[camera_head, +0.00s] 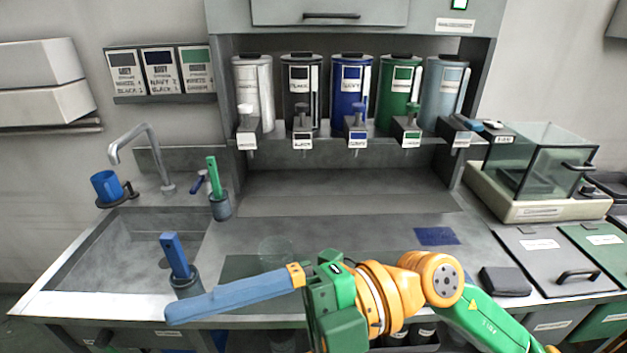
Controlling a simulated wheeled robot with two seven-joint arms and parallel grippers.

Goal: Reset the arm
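My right arm comes in from the lower right, orange and green, and reaches left over the front of the counter. Its gripper (232,296) has a green body and a long blue part pointing left, seen side-on. I cannot tell whether its fingers are apart, and I see no separate object in it. It is in front of a faint clear round vessel (276,252) and to the right of a grey holder (186,284) with a blue-handled tool (175,254). My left arm and gripper are not in view.
A sink (120,245) with a tap (150,150) is at left, beside a blue mug (106,186). Several coloured dispensers (351,95) line the back. A clear-lidded box (540,165) stands at right. A blue square (437,236) lies on the counter. The middle back counter is clear.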

